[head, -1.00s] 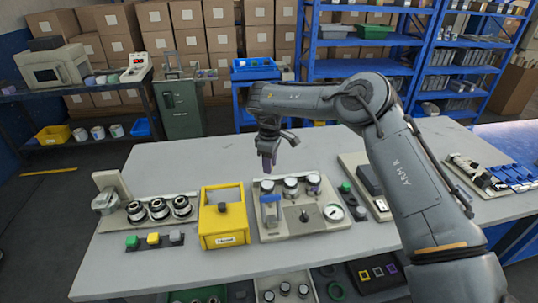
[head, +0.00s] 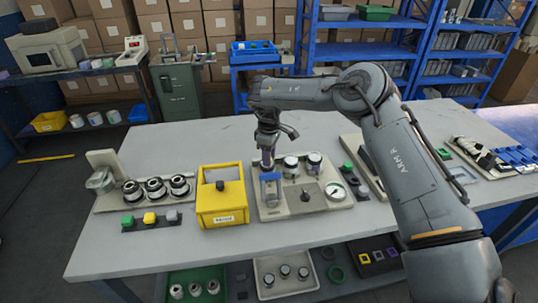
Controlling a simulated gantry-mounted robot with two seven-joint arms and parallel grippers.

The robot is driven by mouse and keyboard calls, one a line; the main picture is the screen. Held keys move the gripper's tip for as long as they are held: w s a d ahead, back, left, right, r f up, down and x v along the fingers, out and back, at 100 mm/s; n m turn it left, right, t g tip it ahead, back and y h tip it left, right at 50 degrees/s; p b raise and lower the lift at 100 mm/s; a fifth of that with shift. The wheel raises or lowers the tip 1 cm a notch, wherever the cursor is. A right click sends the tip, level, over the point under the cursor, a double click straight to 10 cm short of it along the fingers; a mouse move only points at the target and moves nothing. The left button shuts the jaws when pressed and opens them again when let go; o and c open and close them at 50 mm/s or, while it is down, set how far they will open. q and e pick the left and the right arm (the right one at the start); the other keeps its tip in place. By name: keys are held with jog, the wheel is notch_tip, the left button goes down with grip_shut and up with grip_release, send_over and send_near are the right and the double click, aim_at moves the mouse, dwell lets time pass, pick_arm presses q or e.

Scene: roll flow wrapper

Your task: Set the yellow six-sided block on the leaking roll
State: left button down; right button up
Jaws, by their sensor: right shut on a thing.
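The yellow block (head: 150,217) sits on a dark strip at the front left, between a green block (head: 128,221) and a grey block (head: 172,215). Behind it, three metal rolls (head: 155,188) stand in a row on a grey base; I cannot tell which one leaks. My right gripper (head: 267,156) points down over the left rear of the grey gauge panel (head: 285,210). It is shut on a small purple piece, mostly hidden by the fingers and a blue part. My left gripper is not in view.
A yellow box (head: 228,205) with a black knob stands between the rolls and the gauge panel. The panel carries round-topped cylinders, a lever and a white dial (head: 335,191). Bare table (head: 190,145) lies behind. Trays with parts sit on the shelf below.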

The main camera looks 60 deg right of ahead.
jog(key=o, duration=1.1)
